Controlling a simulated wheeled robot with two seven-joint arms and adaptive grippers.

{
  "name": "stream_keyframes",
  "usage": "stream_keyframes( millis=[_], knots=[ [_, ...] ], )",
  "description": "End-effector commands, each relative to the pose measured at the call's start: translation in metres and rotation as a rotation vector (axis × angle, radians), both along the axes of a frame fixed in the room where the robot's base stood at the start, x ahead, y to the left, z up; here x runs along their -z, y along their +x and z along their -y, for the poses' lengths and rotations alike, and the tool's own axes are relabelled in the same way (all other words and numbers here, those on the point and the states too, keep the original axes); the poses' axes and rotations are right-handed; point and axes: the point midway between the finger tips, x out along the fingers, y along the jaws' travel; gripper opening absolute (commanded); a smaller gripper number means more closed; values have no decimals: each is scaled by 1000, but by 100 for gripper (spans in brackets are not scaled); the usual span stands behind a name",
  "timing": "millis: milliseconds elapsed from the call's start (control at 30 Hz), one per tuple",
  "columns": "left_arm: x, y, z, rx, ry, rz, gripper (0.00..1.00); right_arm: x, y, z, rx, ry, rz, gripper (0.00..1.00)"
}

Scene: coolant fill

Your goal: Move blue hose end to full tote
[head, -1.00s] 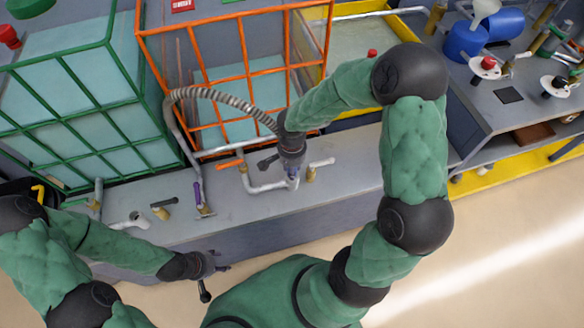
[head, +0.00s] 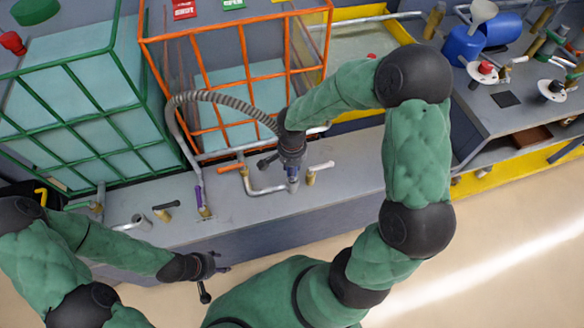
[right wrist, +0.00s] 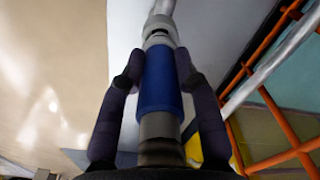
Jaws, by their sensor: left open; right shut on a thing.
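My right gripper (head: 292,165) is shut on the blue hose end (right wrist: 160,80), with one dark finger on each side of its blue sleeve. In the right wrist view, the sleeve's far end meets a silvery pipe fitting (right wrist: 159,28); I cannot tell if they are locked together. A ribbed metal hose (head: 222,97) arcs left from my right gripper. The green-framed tote (head: 78,95) at the left looks nearly full of pale liquid. The orange-framed tote (head: 240,82) shows a lower level. My left gripper (head: 218,270) is open and empty, in front of the bench.
A yellow-rimmed basin (head: 395,28) is behind my right arm. Floor in front is clear.

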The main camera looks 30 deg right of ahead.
Motion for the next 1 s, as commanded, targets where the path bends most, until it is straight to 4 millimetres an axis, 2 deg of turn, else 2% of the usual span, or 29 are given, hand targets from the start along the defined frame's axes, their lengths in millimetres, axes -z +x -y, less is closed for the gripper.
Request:
stream_keyframes(
  millis=[700,1000],
  knots=[
    [-21,0,0,0,0,0,52,-32,1,0,0,0,2,12],
    [-22,0,0,0,0,0,52,-34,0,0,0,0,1,12]
  ],
)
